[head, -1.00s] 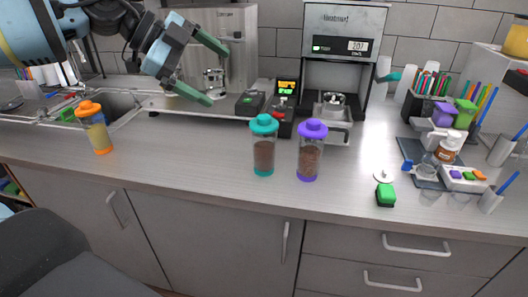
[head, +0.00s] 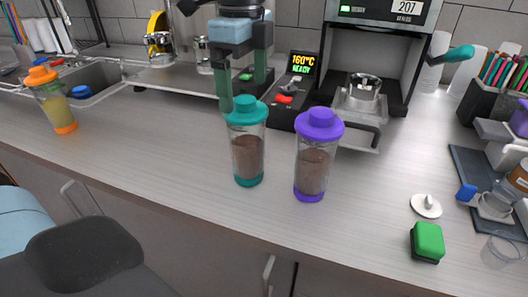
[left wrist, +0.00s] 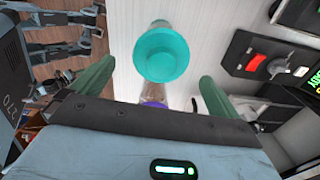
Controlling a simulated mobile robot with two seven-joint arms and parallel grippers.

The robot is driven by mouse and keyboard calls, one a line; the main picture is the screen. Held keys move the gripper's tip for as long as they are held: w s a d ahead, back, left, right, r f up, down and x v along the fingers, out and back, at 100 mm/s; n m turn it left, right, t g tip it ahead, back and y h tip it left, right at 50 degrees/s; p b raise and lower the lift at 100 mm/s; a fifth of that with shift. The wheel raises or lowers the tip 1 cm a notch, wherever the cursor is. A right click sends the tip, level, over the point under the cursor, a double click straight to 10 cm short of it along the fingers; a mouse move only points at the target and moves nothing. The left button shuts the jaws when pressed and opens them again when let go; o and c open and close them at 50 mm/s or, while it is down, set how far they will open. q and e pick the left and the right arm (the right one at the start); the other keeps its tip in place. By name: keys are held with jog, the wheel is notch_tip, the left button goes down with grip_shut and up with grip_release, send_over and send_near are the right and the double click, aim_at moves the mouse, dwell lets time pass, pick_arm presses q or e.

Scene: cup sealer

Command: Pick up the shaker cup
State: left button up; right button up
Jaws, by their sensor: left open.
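Three clear shaker cups stand upright on the grey counter (head: 150,150). The teal-lidded shaker cup (head: 248,148) and the purple-lidded shaker cup (head: 314,165) hold brown contents. The orange-lidded shaker cup (head: 53,103) at the far left holds yellow contents. My left gripper (head: 244,97) is open and empty, fingers pointing down, just behind and above the teal lid. In the left wrist view, the teal lid (left wrist: 162,53) shows ahead, between the two green fingers (left wrist: 155,86) sideways, with no contact visible. Part of the purple lid (left wrist: 153,104) shows beyond. My right gripper is not in view.
A green-topped block (head: 428,239) and white disc (head: 426,206) lie at the right. A sink (head: 95,78) is at the left. The counter's front left is clear.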

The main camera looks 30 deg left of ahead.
aim_at(247, 98)
pick_arm(q)
jog(key=shift+w+f, duration=0.3)
jog(key=shift+f, duration=0.05)
jog(key=shift+s+f, duration=0.15)
jog(key=shift+s, duration=0.1)
jog(key=shift+f, duration=0.4)
jog(key=shift+w+f, duration=0.15)
jog(key=shift+f, duration=0.55)
jog(key=shift+a+f+p, duration=0.15)
jog(key=shift+f+p, duration=0.55)
jog(key=shift+f, duration=1.85)
